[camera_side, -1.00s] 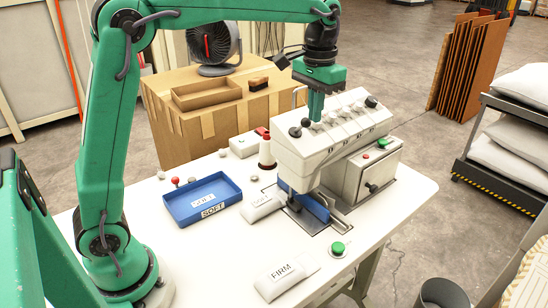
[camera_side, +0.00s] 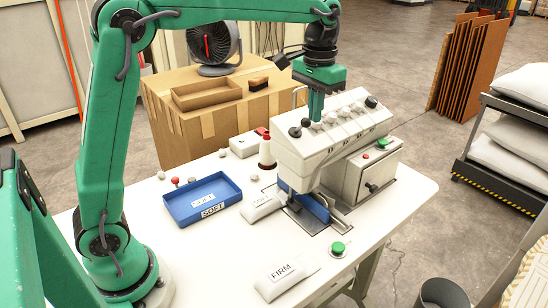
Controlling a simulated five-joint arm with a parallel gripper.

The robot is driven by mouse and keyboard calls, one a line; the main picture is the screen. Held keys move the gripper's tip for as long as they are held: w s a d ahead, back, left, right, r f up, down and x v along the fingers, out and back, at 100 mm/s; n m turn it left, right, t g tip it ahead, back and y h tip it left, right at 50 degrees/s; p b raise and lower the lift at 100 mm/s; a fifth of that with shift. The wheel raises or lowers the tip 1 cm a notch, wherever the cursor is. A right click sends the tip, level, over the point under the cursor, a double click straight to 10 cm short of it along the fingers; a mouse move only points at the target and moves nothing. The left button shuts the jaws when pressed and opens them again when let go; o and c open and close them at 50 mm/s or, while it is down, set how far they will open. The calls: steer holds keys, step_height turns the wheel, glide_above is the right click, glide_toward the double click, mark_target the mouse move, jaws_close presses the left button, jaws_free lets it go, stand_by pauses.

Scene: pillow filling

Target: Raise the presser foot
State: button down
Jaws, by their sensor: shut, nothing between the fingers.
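The white sewing machine (camera_side: 305,150) stands on the right half of the white table. Several knobs run along its sloped top, with a dark knob (camera_side: 295,132) at the left end. My gripper (camera_side: 316,118) points down, shut and empty, at the top left of the machine head, beside the dark knob. I cannot tell whether its tips touch the machine. A blue piece (camera_side: 308,203) stands under the head, over a metal plate. The presser foot and its lever cannot be made out clearly.
A blue tray (camera_side: 180,208) marked SOFT lies at left. A white FIRM block (camera_side: 277,279) and a green button (camera_side: 338,249) are at the front. A white thread cone (camera_side: 266,152) stands behind the machine's left side. The table's front left is clear.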

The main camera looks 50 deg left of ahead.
steer(key=shift+f, duration=0.65)
steer(key=shift+f, duration=0.4)
steer(key=shift+f, duration=0.35)
steer(key=shift+f, duration=0.3)
steer(key=shift+f, duration=0.15)
steer(key=shift+a+r, duration=0.2)
steer(key=shift+a, duration=0.55)
steer(key=shift+a+r, duration=0.2)
steer(key=shift+a, duration=0.5)
steer(key=shift+a+r, duration=0.2)
steer(key=shift+a, duration=0.55)
stand_by(2.0)
steer(key=shift+r, duration=0.15)
steer(key=shift+d+r, duration=0.2)
steer(key=shift+r, duration=0.75)
steer(key=shift+d+r, duration=0.25)
steer(key=shift+r, duration=0.75)
steer(key=shift+d+r, duration=0.2)
steer(key=shift+r, duration=0.75)
